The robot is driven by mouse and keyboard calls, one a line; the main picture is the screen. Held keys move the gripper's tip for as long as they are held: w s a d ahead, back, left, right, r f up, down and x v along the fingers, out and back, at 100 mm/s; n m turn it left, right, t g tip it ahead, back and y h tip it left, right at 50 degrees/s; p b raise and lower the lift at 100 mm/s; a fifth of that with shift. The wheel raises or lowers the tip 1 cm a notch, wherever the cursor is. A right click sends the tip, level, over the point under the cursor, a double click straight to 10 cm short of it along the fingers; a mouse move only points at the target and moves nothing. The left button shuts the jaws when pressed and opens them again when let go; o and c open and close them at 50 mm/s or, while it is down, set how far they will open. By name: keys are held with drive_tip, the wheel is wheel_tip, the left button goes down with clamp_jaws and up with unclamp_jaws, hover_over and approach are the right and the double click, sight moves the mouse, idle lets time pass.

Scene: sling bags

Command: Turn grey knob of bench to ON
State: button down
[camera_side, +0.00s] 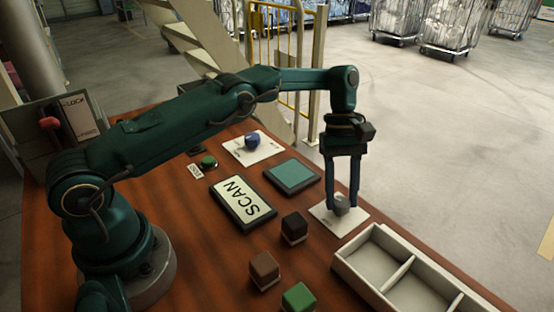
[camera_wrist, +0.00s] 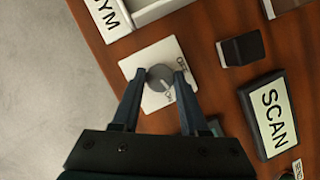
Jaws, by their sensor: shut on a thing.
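The grey knob (camera_side: 341,204) stands on a white plate (camera_side: 322,215) near the far edge of the wooden bench (camera_side: 200,262). My gripper (camera_side: 342,200) points straight down over it, with a finger on each side, shut on the knob. In the wrist view the grey knob (camera_wrist: 159,77) sits between the fingertips of my gripper (camera_wrist: 160,76). Its white plate (camera_wrist: 146,99) carries the printed words OFF and ON, partly covered by the knob and fingers. The ON label shows close to the right fingertip. I cannot tell exactly where the knob points.
A blue knob (camera_side: 252,141) on a white plate and a green button (camera_side: 208,161) stand further left. A SCAN pad (camera_side: 242,202), a teal pad (camera_side: 292,175), a black block (camera_side: 294,227), a brown block (camera_side: 264,267) and a green block (camera_side: 298,297) lie nearby. A divided white tray (camera_side: 352,246) is close on the right.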

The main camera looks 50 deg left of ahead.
drive_tip(key=shift+a, duration=0.1)
drive_tip(key=shift+c, duration=2.1)
unclamp_jaws()
drive_tip(key=shift+n, duration=0.5)
